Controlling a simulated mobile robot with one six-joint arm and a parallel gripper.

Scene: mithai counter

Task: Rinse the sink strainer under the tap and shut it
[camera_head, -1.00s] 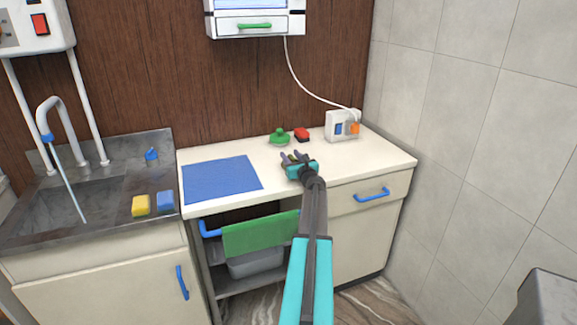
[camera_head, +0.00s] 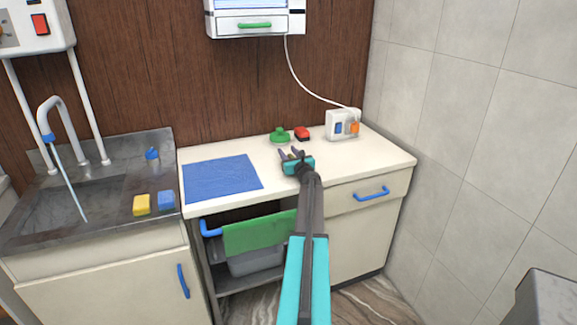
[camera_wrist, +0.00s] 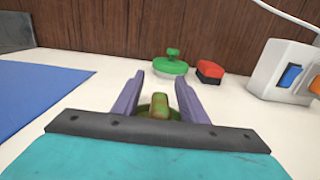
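In the wrist view, a dirty green sink strainer with a brownish knob (camera_wrist: 159,105) shows between the two purple fingers of my gripper (camera_wrist: 160,88). The fingers stand apart, with a gap on each side of the knob. The strainer's lower part is hidden behind my gripper's dark front plate. In the head view my gripper (camera_head: 291,153) is over the white counter, and the strainer is hard to make out there. The tap (camera_head: 62,115) is at the left over the steel sink (camera_head: 110,213), and water (camera_head: 69,186) runs from its spout. A blue tap handle (camera_head: 152,153) sits behind the basin.
A green knobbed lid-like piece (camera_head: 280,136) and a red block (camera_head: 302,133) lie behind my gripper, near a white socket box (camera_head: 342,125). A blue mat (camera_head: 222,179) lies left on the counter. Yellow (camera_head: 142,205) and blue (camera_head: 166,200) sponges sit at the sink's right edge.

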